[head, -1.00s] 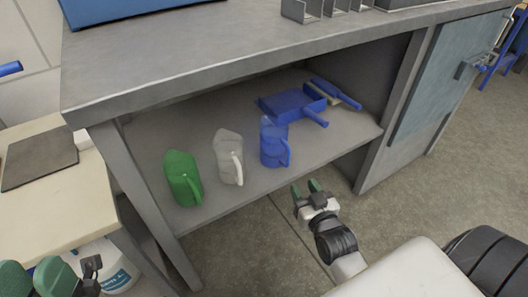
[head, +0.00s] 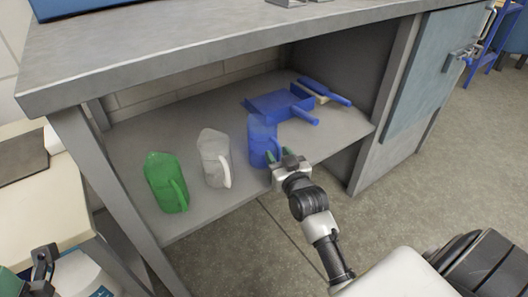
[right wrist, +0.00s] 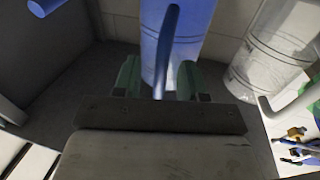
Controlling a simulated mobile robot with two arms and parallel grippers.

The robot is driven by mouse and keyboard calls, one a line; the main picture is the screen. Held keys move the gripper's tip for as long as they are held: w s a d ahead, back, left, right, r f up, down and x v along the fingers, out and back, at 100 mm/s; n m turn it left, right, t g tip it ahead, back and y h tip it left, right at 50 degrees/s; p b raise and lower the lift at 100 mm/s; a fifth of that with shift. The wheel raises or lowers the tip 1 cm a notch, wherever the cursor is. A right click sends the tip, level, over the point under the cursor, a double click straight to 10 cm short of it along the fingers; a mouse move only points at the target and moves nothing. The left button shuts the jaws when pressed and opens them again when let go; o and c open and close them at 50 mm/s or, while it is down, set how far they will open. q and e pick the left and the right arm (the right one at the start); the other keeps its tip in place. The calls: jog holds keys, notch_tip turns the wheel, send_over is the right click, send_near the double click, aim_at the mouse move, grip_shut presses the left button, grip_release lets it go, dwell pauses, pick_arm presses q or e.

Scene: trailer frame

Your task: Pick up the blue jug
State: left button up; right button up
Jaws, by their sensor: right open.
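The blue jug (head: 263,140) stands upright on the shelf under the workbench, the rightmost of three jugs. My right gripper (head: 281,155) is open at the jug's handle side. In the right wrist view the blue jug (right wrist: 190,40) is straight ahead. Its handle (right wrist: 166,50) lies between the two green fingers of my right gripper (right wrist: 159,78), with no clear grip on it. My left gripper (head: 28,276) shows only in part at the lower left edge, and its opening cannot be made out.
A white jug (head: 214,158) and a green jug (head: 165,182) stand left of the blue one. A blue dustpan (head: 280,105) and a blue-handled brush (head: 326,92) lie behind it. The benchtop (head: 200,45) overhangs the shelf (head: 130,150). A side post (head: 372,105) bounds the right.

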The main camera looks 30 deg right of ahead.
jog(key=shift+w, duration=0.15)
grip_shut()
jog(key=shift+r, duration=0.1)
